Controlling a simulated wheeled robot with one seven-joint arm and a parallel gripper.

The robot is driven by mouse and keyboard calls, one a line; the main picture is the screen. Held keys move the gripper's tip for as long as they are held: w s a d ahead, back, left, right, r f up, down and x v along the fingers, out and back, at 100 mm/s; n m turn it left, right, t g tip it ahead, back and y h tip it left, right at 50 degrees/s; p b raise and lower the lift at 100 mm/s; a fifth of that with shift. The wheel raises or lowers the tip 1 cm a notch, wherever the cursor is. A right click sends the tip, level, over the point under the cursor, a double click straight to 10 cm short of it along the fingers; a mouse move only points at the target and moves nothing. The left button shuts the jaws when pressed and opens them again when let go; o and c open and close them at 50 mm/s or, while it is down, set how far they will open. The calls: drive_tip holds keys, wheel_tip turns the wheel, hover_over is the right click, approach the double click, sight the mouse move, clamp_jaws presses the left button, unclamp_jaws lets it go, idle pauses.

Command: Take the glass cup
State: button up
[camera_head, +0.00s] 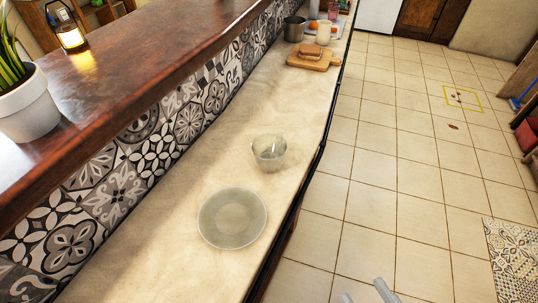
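A clear glass cup (269,153) stands upright on the pale countertop (225,150), near the counter's right edge. A round plate (232,217) lies on the counter just in front of the cup, apart from it. My gripper (372,292) shows only in part at the bottom edge of the view, over the floor to the right of the counter. Two light grey finger-like parts are visible there with a gap between them. The gripper is well below and to the right of the cup in the picture and touches nothing visible.
A wooden board (314,63) with bread on it, a metal pot (294,29) and jars stand farther along the counter. A raised wooden ledge (120,90) with a potted plant (27,105) and a lantern (68,32) runs along the left. The tiled floor at right is mostly clear.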

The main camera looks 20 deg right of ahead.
drive_tip(key=o, duration=1)
drive_tip(key=w+f+m+t+b, duration=0.1)
drive_tip(key=w+t, duration=0.1)
drive_tip(key=w, duration=0.7)
drive_tip(key=shift+d+h, duration=0.4)
drive_tip(key=b, duration=0.3)
hover_over(277, 159)
drive_tip(key=s+d, duration=0.3)
drive_tip(key=s, duration=0.3)
wheel_tip(277, 159, down, 2)
drive_tip(key=w+a+f, duration=0.1)
drive_tip(key=w+f+n+g+y, duration=0.1)
drive_tip(key=w+f, duration=0.1)
drive_tip(key=w+a+f+n+g+y, duration=0.1)
drive_tip(key=f, duration=0.1)
drive_tip(key=shift+w+a+f, duration=0.15)
drive_tip(key=shift+w+a, duration=0.1)
drive_tip(key=shift+a, duration=0.05)
drive_tip(key=shift+a+f, duration=0.1)
drive_tip(key=shift+w+f, duration=0.1)
drive_tip(key=shift+w, duration=0.25)
drive_tip(key=w, duration=0.2)
drive_tip(key=w+p, duration=0.1)
drive_tip(key=w, duration=0.2)
drive_tip(key=shift+w+a+f+p, duration=0.25)
drive_tip(key=shift+w+p, duration=0.15)
drive_tip(key=shift+w+f, duration=0.15)
drive_tip(key=shift+w, duration=0.4)
